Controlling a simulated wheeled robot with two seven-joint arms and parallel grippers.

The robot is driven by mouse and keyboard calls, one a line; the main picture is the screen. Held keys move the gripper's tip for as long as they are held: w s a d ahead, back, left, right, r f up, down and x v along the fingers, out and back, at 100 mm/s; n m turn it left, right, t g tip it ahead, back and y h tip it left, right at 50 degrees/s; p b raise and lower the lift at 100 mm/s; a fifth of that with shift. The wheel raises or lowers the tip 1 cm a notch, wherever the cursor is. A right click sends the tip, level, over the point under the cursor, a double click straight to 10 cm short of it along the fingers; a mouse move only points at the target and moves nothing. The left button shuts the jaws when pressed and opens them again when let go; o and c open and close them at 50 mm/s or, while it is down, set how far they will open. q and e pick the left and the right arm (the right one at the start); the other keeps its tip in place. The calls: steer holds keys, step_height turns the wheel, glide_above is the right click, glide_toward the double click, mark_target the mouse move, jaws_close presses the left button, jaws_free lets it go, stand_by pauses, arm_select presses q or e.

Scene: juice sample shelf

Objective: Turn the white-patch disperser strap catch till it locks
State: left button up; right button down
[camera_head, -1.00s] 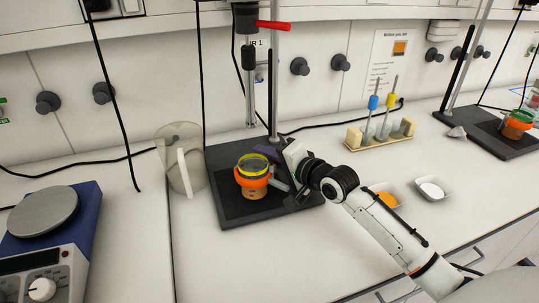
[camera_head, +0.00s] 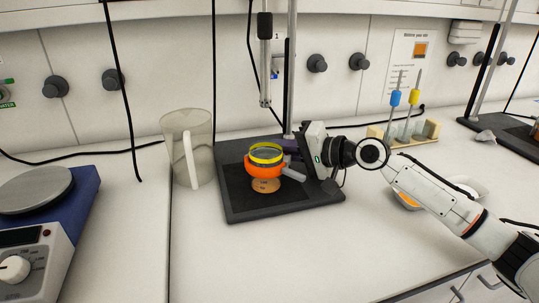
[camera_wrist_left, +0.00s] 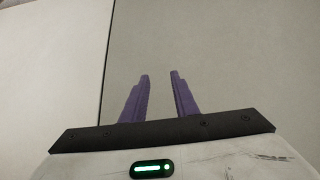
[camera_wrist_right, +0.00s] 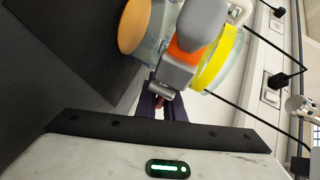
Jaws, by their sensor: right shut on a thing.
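The near disperser's black base plate (camera_head: 240,208) carries a small glass vessel with a yellow rim (camera_head: 266,152) and tan lower part (camera_head: 265,186). An orange strap (camera_head: 262,170) goes around the vessel, with a grey catch (camera_head: 293,173) sticking out on its right. My right gripper (camera_wrist_right: 165,102), with purple fingers, is shut on the end of the grey catch, which also shows in the right wrist view (camera_wrist_right: 178,74). I cannot make out a white patch. My left gripper (camera_wrist_left: 160,78) is open and empty, in the left wrist view only.
The disperser shaft (camera_head: 265,80) hangs above and behind the vessel. A clear jug (camera_head: 202,135) stands close left of the base, and a blue hotplate (camera_head: 72,215) farther left. The front counter is clear.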

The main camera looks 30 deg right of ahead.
steer(key=shift+f, duration=0.1)
steer(key=c, duration=1.9)
jaws_free()
steer(key=shift+o, duration=0.2)
steer(key=shift+s, duration=0.1)
steer(key=b+v, duration=0.1)
steer(key=v, duration=0.7)
steer(key=shift+s+d, duration=0.15)
steer(key=shift+b+v, duration=0.3)
steer(key=shift+v, duration=0.6)
